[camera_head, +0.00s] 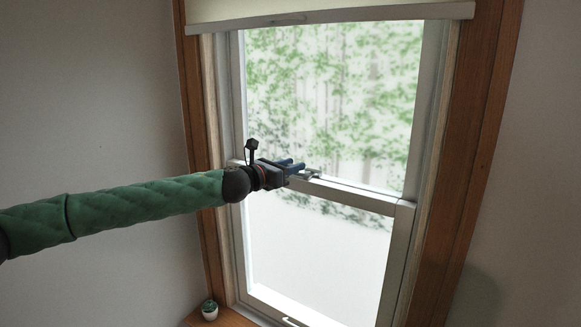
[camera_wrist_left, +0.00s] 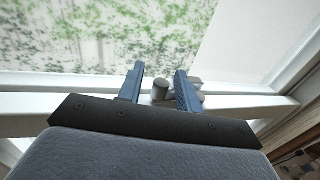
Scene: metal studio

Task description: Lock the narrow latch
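A small metal latch (camera_head: 311,173) sits on the white meeting rail (camera_head: 350,194) of the sash window. In the left wrist view the latch (camera_wrist_left: 161,90) shows a grey rounded knob between my fingertips, with more grey metal partly hidden behind the right finger. My left gripper (camera_head: 296,166) is at the rail, just left of the visible latch part in the head view. Its two blue fingers are apart in the left wrist view (camera_wrist_left: 157,88), one on each side of the knob. I cannot tell whether a finger touches it. My right gripper is not in view.
A brown wooden frame (camera_head: 470,150) surrounds the window. A pale roller blind (camera_head: 330,14) covers its top. A small potted cactus (camera_head: 209,309) stands at the lower left on the wooden sill. The space in front of the lower pane is clear.

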